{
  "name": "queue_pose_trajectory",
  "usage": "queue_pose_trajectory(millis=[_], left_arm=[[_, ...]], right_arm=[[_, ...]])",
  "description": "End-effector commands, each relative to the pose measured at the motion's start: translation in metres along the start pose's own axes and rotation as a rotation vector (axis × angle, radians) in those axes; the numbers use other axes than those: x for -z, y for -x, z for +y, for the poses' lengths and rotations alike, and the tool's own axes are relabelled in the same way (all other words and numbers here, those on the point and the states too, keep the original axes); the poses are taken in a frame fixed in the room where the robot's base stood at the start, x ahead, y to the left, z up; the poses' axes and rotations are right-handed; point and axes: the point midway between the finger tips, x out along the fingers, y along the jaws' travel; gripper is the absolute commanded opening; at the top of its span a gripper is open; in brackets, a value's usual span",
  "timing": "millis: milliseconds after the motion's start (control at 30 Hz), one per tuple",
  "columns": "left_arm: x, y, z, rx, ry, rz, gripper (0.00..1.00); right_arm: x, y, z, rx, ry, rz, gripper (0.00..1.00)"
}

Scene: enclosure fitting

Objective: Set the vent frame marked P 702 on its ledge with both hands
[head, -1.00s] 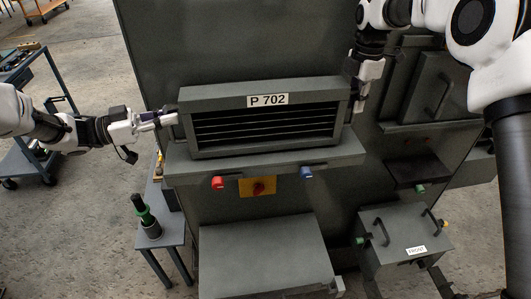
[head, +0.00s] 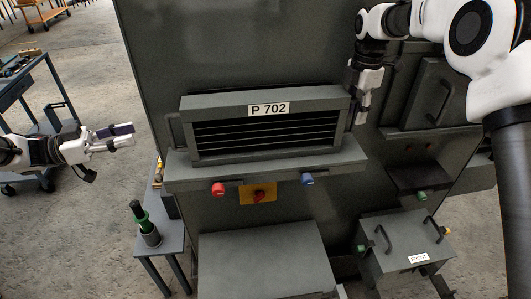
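The vent frame marked P 702 (head: 221,104), a grey box with dark horizontal slats, stands upright on the ledge (head: 335,159) of the grey cabinet. Its left side handle (head: 175,130) is bare. My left gripper (head: 128,136) is off to the left of that handle, clear of the frame. Its two fingers show apart with nothing between them. My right gripper (head: 358,118) points down at the frame's right end, close against it. The right handle is mostly hidden there, and I cannot tell whether the fingers are closed on it.
A red knob (head: 218,189), a yellow-backed switch (head: 246,193) and a blue knob (head: 307,179) sit below the ledge. A small table with a green-ringed tool (head: 147,222) stands lower left. A handled box (head: 385,262) is lower right. Floor is open at left.

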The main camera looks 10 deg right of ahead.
Motion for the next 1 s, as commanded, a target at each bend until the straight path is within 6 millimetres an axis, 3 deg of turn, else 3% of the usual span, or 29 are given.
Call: queue_pose_trajectory(millis=[100, 267, 700, 1000], left_arm=[[0.0, 0.015, 0.0, 0.0, -0.001, 0.0, 0.38], [0.0, 0.019, 0.0, -0.002, -0.001, -0.001, 0.38], [0.0, 0.019, 0.0, -0.001, 0.0, -0.001, 0.38], [0.0, 0.018, 0.0, -0.001, 0.0, -0.001, 0.38]], right_arm=[[0.0, 0.0, 0.0, 0.0, 0.0, 0.0, 0.39], [0.0, 0.012, 0.0, -0.002, 0.0, -0.001, 0.39], [0.002, 0.111, 0.001, -0.002, 0.0, -0.003, 0.39], [0.003, 0.121, 0.0, 0.0, 0.0, -0.002, 0.39]])
